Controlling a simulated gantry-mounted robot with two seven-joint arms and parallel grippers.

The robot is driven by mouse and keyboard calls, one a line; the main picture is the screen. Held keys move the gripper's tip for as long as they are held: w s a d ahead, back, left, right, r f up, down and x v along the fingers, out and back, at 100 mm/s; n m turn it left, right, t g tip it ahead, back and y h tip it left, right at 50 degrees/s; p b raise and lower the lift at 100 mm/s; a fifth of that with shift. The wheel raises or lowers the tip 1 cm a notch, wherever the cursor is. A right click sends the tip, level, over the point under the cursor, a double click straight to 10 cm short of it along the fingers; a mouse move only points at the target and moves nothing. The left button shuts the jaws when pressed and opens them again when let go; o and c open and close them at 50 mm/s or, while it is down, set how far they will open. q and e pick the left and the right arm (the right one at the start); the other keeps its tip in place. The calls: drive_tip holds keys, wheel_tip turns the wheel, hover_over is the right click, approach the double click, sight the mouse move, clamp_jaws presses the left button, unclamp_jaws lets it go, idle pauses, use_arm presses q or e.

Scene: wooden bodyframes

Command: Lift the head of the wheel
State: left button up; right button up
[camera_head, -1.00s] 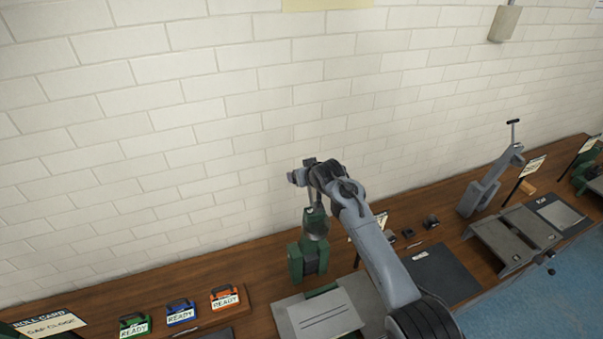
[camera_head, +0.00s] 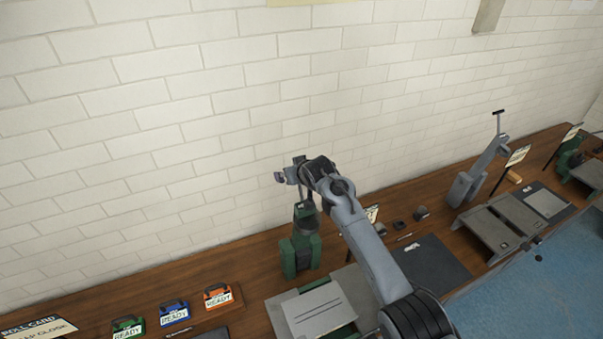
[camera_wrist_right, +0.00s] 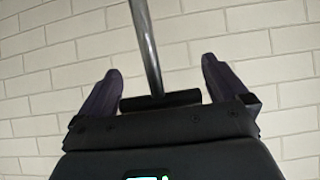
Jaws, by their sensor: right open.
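A green machine (camera_head: 300,254) stands on the wooden bench against the wall, with its head (camera_head: 305,220) raised on the body. My right arm reaches in from the lower right. Its gripper (camera_head: 288,173) is at the top of the machine's handle, above the head. In the right wrist view a metal rod (camera_wrist_right: 146,45) ends in a dark crossbar (camera_wrist_right: 160,100), which lies between the open fingers of my right gripper (camera_wrist_right: 162,68), close to the palm. The fingers stand apart from the bar's ends. My left gripper is out of view.
Green, blue (camera_head: 174,313) and orange (camera_head: 218,296) items marked READY sit at the front left. A grey plate (camera_head: 318,308) lies before the green machine. A grey machine with a T-handle (camera_head: 480,175) stands further right. The wall (camera_head: 200,140) is close behind.

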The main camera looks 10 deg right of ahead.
drive_tip(key=b+v, duration=0.1)
drive_tip(key=v, duration=0.9)
drive_tip(key=shift+s, duration=0.2)
idle(0.3)
drive_tip(key=s+d+f+g+h+p, duration=0.1)
drive_tip(key=s+d+f, duration=0.2)
drive_tip(key=s+f, duration=0.55)
drive_tip(key=s+d+f+g+h+p, duration=0.1)
drive_tip(key=s+d+f+g+p, duration=0.1)
drive_tip(key=s+f, duration=0.65)
drive_tip(key=s+d+g+p, duration=0.2)
drive_tip(key=s+g, duration=0.1)
drive_tip(key=s, duration=2.7)
drive_tip(key=shift+d+f+g+p, duration=0.3)
drive_tip(key=shift+d, duration=0.1)
